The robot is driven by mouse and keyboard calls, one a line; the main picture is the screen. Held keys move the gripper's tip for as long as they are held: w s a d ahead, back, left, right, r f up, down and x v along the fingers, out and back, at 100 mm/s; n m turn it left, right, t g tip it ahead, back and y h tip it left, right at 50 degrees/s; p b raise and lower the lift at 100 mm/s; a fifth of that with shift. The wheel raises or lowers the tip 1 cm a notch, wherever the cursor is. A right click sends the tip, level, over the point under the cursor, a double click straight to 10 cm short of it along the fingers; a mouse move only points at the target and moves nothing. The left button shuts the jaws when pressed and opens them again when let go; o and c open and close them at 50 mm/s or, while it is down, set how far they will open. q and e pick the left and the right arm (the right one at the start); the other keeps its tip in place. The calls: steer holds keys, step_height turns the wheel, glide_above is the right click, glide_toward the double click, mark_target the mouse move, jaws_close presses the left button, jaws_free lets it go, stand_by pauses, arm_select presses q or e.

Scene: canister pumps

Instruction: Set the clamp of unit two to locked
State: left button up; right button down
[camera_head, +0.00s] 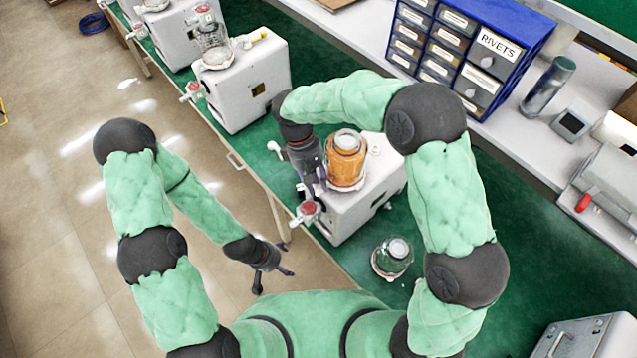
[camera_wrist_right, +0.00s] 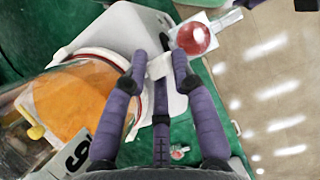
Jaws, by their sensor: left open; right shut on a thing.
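A white pump unit (camera_head: 345,217) carries a canister with orange contents (camera_head: 345,160); the canister also shows in the right wrist view (camera_wrist_right: 75,100). My right gripper (camera_head: 316,190) is at the unit's left side, beside the canister. In the right wrist view, its fingers (camera_wrist_right: 160,65) are shut on a small white lever (camera_wrist_right: 158,67) near the canister's base ring; I take this lever for the clamp. A red knob (camera_wrist_right: 194,38) sits just beyond the fingertips. My left gripper (camera_head: 273,280) is open and empty, low over the floor side of the bench. Which unit is number two cannot be told.
Another white unit (camera_head: 252,90) with a clear canister stands farther back, with one more (camera_head: 175,38) behind it. A glass jar (camera_head: 393,257) stands on the green bench (camera_head: 345,268) at front right. A blue drawer cabinet (camera_head: 470,50) is at the back.

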steer(key=shift+a+f, duration=0.15)
steer(key=shift+f, duration=0.05)
steer(key=c, duration=1.1)
jaws_free()
steer(key=shift+w+a, duration=0.15)
steer(key=shift+w, duration=0.1)
steer(key=shift+r, duration=0.15)
steer(key=shift+r, duration=0.2)
steer(key=v, duration=1.1)
steer(key=shift+w+r, duration=0.15)
steer(key=shift+r, duration=0.05)
